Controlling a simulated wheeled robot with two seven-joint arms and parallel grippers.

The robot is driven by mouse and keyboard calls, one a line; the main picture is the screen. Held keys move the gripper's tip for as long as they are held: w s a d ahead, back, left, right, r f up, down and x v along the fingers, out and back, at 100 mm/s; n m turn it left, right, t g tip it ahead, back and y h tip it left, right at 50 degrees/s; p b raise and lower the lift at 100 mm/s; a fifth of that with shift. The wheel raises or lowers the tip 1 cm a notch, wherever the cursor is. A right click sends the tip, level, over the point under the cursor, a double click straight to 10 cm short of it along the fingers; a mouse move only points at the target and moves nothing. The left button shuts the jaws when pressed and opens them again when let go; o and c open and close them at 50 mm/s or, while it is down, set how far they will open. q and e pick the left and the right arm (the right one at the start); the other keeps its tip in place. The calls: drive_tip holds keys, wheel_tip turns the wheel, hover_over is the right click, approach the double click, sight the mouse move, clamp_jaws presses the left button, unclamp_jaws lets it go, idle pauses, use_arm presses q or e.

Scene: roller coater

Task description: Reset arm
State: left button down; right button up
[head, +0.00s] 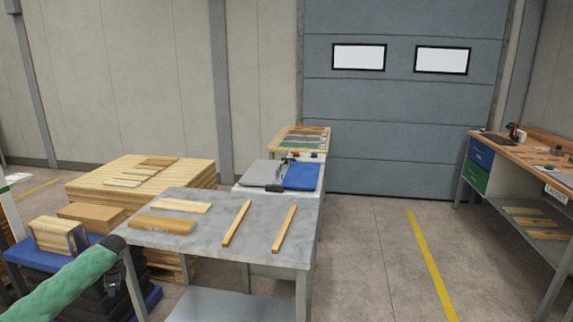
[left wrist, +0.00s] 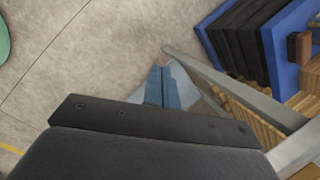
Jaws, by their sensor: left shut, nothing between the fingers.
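My left arm (head: 65,288), with a green sleeve-like link, comes in from the lower left in the head view. Its dark wrist bends down beside the near left corner of the grey-topped table (head: 225,258). In the left wrist view, the left gripper (left wrist: 163,82) shows as two bluish fingers close together, shut and empty, above the concrete floor. The fingertips are hard to make out in the head view. My right arm and right gripper are not in view.
The table holds several wooden pieces, including a narrow strip (head: 236,223). A workbench (head: 540,165) stands at right. The floor between is clear.

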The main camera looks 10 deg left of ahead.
use_arm(q)
drive_tip(key=s+d+f+n+y, duration=0.2)
drive_tip(key=s+d+f+y, duration=0.15)
drive_tip(key=s+f, duration=1.35)
drive_tip(key=s+d+f+t, duration=0.1)
drive_tip(key=s+d+f, duration=0.15)
drive_tip(key=s, duration=0.65)
drive_tip(key=s+d+f+t, duration=0.15)
drive_tip(key=s+d, duration=0.25)
drive_tip(key=s, duration=0.6)
drive_tip(key=s+d+f+n+h, duration=0.25)
drive_tip(key=d+f, duration=0.25)
drive_tip(key=d, duration=0.6)
drive_tip(key=s+d+f+n+h, duration=0.1)
drive_tip(key=s+d+f, duration=0.3)
drive_tip(key=d, duration=0.6)
drive_tip(key=d+f+n+h, duration=0.1)
drive_tip(key=d+h, duration=0.1)
drive_tip(key=d, duration=1)
drive_tip(key=d+f+n+g+h, duration=0.1)
drive_tip(key=d+n+h, duration=0.1)
drive_tip(key=d, duration=1)
drive_tip(key=shift+f, duration=0.25)
